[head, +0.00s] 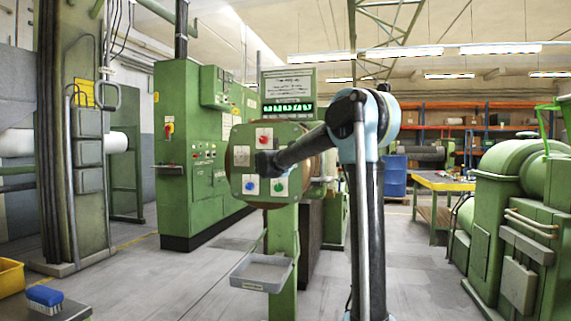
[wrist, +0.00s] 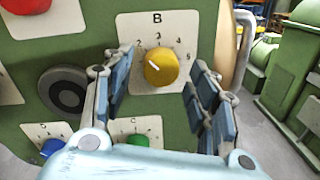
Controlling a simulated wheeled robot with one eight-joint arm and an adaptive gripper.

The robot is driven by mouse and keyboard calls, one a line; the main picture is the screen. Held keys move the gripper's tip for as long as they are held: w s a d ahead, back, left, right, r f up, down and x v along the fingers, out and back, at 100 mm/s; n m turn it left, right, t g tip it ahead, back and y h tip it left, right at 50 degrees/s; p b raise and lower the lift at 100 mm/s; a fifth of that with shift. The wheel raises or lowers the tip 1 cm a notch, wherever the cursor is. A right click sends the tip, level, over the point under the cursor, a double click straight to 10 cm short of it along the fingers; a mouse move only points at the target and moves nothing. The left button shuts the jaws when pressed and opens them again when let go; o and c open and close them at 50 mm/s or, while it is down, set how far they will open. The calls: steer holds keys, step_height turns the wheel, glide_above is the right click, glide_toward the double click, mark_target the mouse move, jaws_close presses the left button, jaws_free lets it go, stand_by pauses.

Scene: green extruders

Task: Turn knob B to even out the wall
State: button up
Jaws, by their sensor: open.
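Knob B (wrist: 161,67) is a round yellow knob on a white dial plate (wrist: 190,24) marked B, in the wrist view. Its white mark points up and to the left, near the 2. My gripper (wrist: 165,58) is open, with one finger on each side of the knob. I see gaps between the fingers and the knob. In the head view my gripper (head: 268,163) is in front of the green control panel (head: 233,192), and knob B is hidden there. A display with green readouts (head: 288,107) stands above the panel; its digits are too small to read.
Red (head: 264,137), blue (head: 250,186) and green (head: 279,185) knobs sit around my gripper on the panel. A dark round fitting (wrist: 64,90) is left of knob B. A grey tray (head: 262,272) hangs below. Open floor (head: 205,262) lies to the left.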

steer(key=shift+w+d, duration=0.15)
steer(key=shift+w, duration=0.1)
steer(key=c, duration=1.1)
steer(key=shift+o, duration=0.2)
